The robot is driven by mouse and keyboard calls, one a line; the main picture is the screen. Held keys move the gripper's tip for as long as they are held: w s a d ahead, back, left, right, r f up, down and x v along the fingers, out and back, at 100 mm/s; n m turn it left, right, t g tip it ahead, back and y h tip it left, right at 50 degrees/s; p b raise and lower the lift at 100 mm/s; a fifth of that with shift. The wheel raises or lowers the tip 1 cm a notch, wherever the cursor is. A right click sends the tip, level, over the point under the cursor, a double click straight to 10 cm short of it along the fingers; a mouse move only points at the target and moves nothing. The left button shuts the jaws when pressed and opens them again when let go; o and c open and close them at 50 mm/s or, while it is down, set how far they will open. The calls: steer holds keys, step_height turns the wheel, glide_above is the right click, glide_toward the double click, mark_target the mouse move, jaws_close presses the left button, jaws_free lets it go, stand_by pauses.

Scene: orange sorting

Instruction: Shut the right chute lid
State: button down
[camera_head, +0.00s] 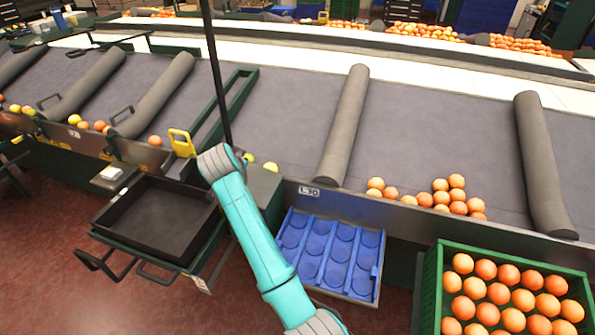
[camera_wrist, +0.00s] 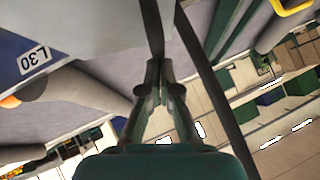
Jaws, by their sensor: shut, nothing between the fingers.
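A yellow handle (camera_head: 181,143) stands on the front edge of the sorting table, at the near end of a long green frame (camera_head: 240,90). It also shows at the top right of the wrist view (camera_wrist: 291,4). I cannot tell for certain which part is the right chute lid. My gripper (camera_wrist: 155,64) is shut and empty in the wrist view, its fingertips close to a dark bar; I cannot tell whether they touch. In the head view my arm's end hides the gripper, just right of the yellow handle.
A thin dark pole (camera_head: 216,75) rises beside my wrist. A black tray (camera_head: 150,249) is at lower left, a blue tray (camera_head: 352,228) right of my arm. A green crate (camera_head: 432,290) holds several oranges. Grey rollers (camera_head: 345,125) cross the table; several oranges lie along its edge.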

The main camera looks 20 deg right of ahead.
steer(key=shift+w+a+f+n+g+h, duration=0.3)
steer(key=shift+a+f, duration=0.2)
steer(key=shift+f, duration=0.15)
steer(key=shift+w+a+f, duration=0.25)
steer(key=shift+a+f, duration=0.1)
steer(key=shift+f, duration=0.5)
